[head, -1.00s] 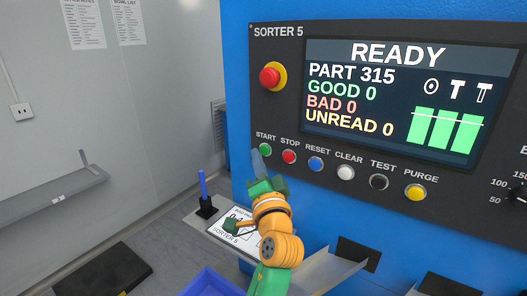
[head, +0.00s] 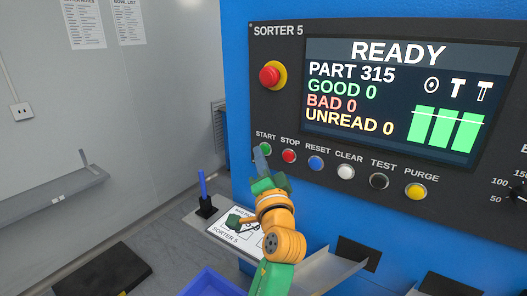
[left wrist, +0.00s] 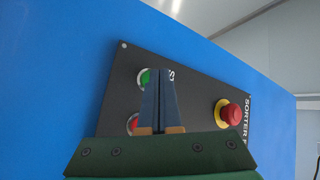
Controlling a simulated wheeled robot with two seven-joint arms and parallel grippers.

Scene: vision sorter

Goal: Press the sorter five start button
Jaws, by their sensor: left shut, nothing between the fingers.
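The green start button (head: 265,149) sits at the left end of the button row on the sorter five panel (head: 262,110). It also shows in the left wrist view (left wrist: 145,78), just left of the fingertips. My left gripper (head: 259,150) is shut and empty, its fingertips close to the lower left of the green button in the head view. In the left wrist view my left gripper (left wrist: 159,72) points at the panel, its shut fingers partly covering the red stop button (left wrist: 133,123). I cannot tell whether the tips touch the panel. The screen (head: 398,95) reads READY. My right gripper is not in view.
A red emergency knob (head: 270,75) on a yellow ring stands out above the row. Red, blue, white, black and yellow buttons continue to the right.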

